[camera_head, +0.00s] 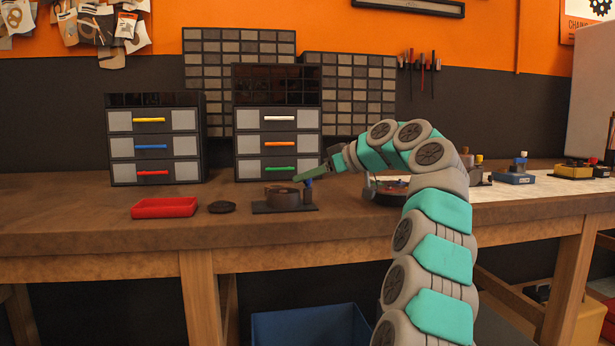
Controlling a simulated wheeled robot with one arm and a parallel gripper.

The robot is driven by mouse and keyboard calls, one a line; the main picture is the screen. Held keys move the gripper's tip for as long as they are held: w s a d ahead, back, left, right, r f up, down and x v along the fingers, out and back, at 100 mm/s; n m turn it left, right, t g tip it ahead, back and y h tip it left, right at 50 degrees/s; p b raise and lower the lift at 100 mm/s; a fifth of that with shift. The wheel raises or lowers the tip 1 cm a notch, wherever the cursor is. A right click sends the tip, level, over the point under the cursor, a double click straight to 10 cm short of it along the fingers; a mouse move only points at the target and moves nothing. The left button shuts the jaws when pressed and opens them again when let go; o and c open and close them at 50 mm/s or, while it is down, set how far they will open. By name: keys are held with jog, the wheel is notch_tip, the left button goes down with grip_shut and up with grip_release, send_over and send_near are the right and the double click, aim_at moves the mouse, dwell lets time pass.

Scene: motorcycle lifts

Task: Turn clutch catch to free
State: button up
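My gripper (322,174) is at the end of the grey and teal arm, over the workbench. It is just above and to the right of a small device with a brown round body (283,196) on a black base plate (270,209). A small blue-topped post (308,184) stands at the device's right side, close under my gripper. It may be the clutch catch, but no label shows. A green strip lies at my gripper's tip; I cannot tell whether it is held. The fingers are too small to read, and I cannot tell whether they touch the post.
A red tray (164,208) and a black disc (222,207) lie left of the device. Drawer cabinets (155,147) (278,144) stand behind. Another round device (384,190) is partly behind my arm. A blue-based fixture (513,178) and a yellow one (573,171) stand at right.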

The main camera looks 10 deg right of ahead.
jog(key=o, duration=0.4)
jog(key=shift+o, duration=0.2)
jog(key=v, duration=0.7)
jog(key=shift+s+d+r, duration=0.2)
jog(key=shift+s+d, duration=0.05)
